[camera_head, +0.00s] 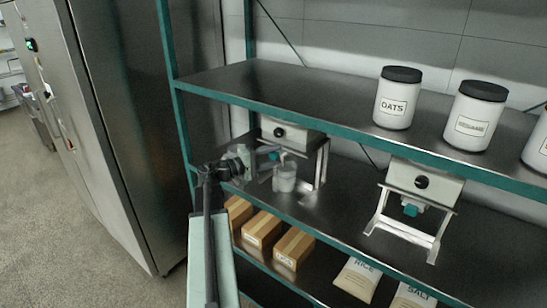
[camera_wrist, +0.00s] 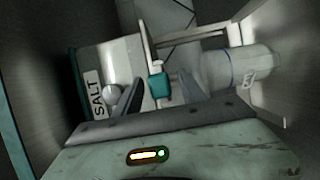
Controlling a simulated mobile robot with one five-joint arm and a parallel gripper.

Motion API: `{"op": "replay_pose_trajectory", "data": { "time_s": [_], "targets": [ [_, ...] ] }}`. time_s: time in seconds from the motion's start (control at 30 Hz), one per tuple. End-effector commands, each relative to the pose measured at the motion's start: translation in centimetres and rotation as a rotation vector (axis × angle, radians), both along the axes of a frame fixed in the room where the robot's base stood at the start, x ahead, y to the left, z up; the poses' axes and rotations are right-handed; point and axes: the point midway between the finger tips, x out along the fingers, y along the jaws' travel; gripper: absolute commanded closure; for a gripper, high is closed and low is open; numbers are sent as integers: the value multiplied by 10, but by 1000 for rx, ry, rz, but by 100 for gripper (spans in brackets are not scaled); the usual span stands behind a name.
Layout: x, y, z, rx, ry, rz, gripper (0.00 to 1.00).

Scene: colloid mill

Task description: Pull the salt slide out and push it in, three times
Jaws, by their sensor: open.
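The salt dispenser (camera_head: 290,134) is a pale box with a dark knob on a stand, at the left of the middle shelf. In the wrist view its SALT label (camera_wrist: 98,93) shows sideways at the left. Its teal slide (camera_wrist: 158,85) sticks out below the box; a bit of it also shows in the head view (camera_head: 274,156). My gripper (camera_wrist: 157,95) is open, with the slide's teal end appearing between its dark fingers. I cannot tell whether either finger touches it. A whitish translucent cup (camera_wrist: 235,70) stands under the dispenser, close to the right finger; its label is unreadable.
A second dispenser (camera_head: 424,184) stands further right on the same shelf (camera_head: 340,190). Jars, one marked OATS (camera_head: 397,98), stand on the shelf above. Cardboard boxes (camera_head: 262,229) and bags (camera_head: 357,278) lie below. A tall metal cabinet (camera_head: 140,120) is at the left.

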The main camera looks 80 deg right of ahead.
Motion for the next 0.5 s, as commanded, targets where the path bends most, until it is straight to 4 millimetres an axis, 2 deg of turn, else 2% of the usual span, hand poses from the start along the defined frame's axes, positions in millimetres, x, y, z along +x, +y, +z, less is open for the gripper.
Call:
{"op": "replay_pose_trajectory", "data": {
  "time_s": [0.17, 0.2, 0.33, 0.37, 0.5],
  "targets": [
    [0, 0, 0, 0, 0, 0, 53],
    [0, 0, 0, 0, 0, 0, 58],
    [0, 0, 0, 0, 0, 0, 94],
    [0, 0, 0, 0, 0, 0, 100],
    [0, 0, 0, 1, -1, 0, 100]
  ]
}}
